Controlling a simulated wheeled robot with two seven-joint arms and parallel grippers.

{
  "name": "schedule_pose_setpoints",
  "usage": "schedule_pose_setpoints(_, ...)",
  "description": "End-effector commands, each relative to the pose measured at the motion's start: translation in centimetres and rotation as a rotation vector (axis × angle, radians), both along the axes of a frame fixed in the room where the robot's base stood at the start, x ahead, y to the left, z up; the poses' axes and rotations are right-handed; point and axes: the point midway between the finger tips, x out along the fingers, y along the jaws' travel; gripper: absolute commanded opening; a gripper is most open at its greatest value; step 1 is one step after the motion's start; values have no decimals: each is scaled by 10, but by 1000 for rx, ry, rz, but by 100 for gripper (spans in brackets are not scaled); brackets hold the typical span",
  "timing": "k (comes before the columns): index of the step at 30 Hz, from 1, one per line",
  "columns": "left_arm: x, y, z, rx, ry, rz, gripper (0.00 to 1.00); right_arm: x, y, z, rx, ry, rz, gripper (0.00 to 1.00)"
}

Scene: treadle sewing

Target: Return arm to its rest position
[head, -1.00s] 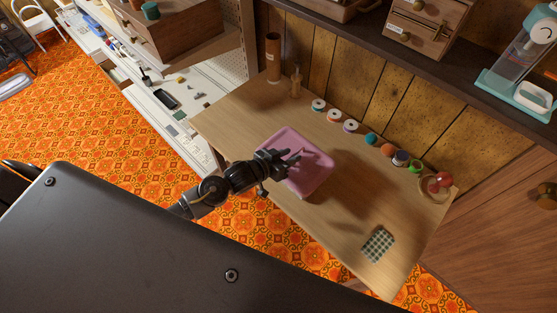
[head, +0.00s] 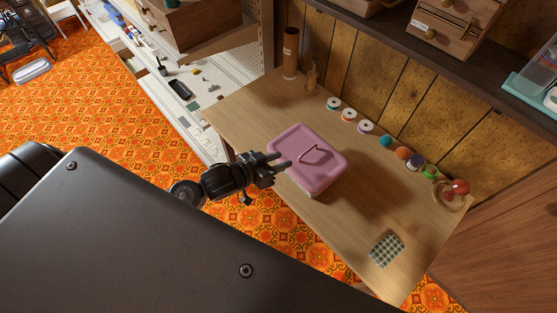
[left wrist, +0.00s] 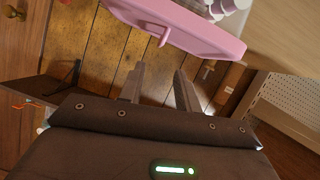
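A pink box (head: 310,172) with a loop handle on its lid stands on the wooden table (head: 258,112). My left gripper (head: 285,161) comes in from the left at the box's left side. Its two fingers are apart with nothing between them. In the left wrist view the open left gripper (left wrist: 160,82) shows two separate fingers, and the pink box (left wrist: 190,34) with its handle is at the top, clear of the fingertips. White rounded things show by the box there. My right gripper is not in view.
Thread spools (head: 349,114) line the table's back edge, with a red pincushion-like thing (head: 459,187) at the right end. A brown cylinder (head: 290,53) stands at the back left. A checked cloth (head: 386,249) lies at the front right. The table's middle right is clear.

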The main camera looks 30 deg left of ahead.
Motion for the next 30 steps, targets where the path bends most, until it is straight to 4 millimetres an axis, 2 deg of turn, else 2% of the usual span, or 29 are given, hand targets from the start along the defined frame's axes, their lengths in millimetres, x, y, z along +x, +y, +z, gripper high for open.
schedule_pose_setpoints(10,0,0,0,0,0,0,33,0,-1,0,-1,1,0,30)
schedule_pose_setpoints(14,-6,0,-3,26,26,25,33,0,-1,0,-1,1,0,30)
schedule_pose_setpoints(17,-22,6,-10,97,104,79,33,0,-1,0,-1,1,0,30)
schedule_pose_setpoints(24,-86,31,-30,295,382,168,33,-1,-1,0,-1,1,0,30)
schedule_pose_setpoints(30,-138,44,-37,386,583,173,33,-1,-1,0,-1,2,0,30)
